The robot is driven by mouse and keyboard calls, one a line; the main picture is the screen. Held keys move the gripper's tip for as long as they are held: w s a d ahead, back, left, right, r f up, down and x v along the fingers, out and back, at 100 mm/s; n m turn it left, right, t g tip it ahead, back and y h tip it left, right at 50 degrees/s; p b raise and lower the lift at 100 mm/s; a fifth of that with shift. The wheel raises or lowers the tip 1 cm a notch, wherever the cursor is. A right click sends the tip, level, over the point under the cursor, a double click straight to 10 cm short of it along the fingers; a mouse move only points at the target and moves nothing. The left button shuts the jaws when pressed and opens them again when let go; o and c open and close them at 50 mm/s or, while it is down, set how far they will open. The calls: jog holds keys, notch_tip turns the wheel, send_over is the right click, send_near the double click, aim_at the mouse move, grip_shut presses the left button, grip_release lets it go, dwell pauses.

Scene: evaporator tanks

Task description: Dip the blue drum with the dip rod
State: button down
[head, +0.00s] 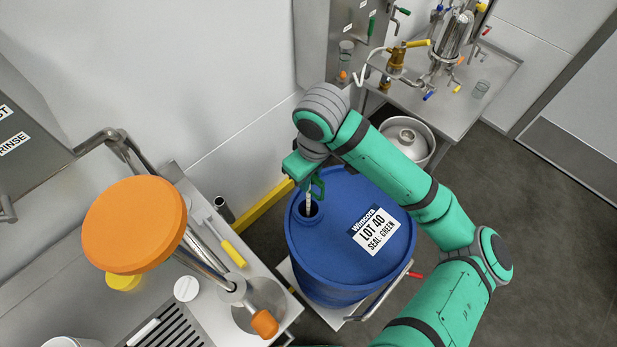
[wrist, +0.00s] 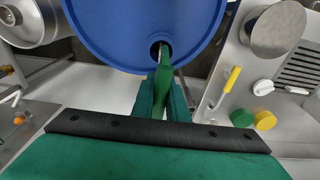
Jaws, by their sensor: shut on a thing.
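The blue drum (head: 330,270) stands upright with a white label reading LOT 40, SEAL: GREEN. Its open round bung hole (head: 312,214) is at the left of its top and also shows in the wrist view (wrist: 155,49). My gripper (head: 312,186) is over this hole, shut on the green handle of the dip rod (head: 308,204). In the wrist view the green handle (wrist: 165,82) sits between my fingers, lined up with the hole.
Green (wrist: 242,117) and yellow (wrist: 265,120) caps show in the wrist view. A steel vessel (head: 421,153) stands behind the drum. Floor at right is clear.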

jog(key=shift+f, duration=2.9)
dwell(1.0)
